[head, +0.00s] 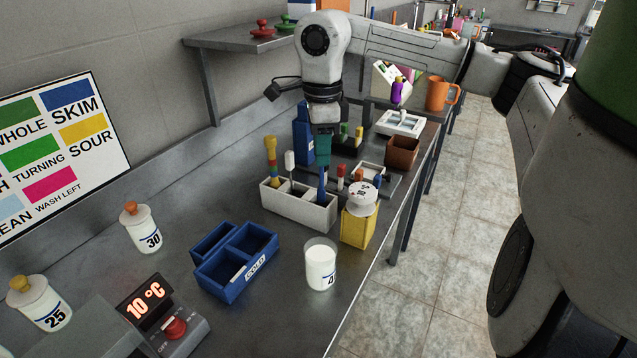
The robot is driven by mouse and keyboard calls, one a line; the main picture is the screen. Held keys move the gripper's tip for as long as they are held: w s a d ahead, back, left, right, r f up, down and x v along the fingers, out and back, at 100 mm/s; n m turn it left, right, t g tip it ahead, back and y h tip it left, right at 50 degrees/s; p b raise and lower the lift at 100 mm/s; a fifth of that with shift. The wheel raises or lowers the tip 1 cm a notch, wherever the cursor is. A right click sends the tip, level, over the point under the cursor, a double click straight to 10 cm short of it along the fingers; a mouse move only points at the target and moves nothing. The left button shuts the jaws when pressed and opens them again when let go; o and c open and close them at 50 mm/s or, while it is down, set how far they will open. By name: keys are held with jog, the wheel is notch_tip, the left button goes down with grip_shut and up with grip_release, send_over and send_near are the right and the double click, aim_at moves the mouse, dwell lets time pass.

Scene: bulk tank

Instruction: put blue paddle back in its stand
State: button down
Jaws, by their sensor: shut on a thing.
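My gripper (322,156) points straight down above the right part of a white compartmented stand (297,213). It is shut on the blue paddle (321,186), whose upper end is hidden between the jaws. The blue paddle hangs upright below the jaws, its lower part at the stand's right compartment. I cannot tell whether it touches the bottom. A yellow-and-red handled piece (271,158) and a white-topped piece (290,164) stand upright in the stand to its left.
A blue divided box (236,268) and a glass of milk (320,265) are in front. A tall blue container (303,135) stands behind. The bench's right edge is near.

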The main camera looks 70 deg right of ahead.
aim_at(322, 188)
jog(key=shift+f, duration=3.1)
jog(key=c, duration=1)
grip_release()
jog(key=shift+r, duration=0.1)
jog(key=shift+c, duration=0.2)
notch_tip(322, 188, up, 12)
jog(key=shift+r+b, duration=0.2)
jog(key=shift+b, duration=0.1)
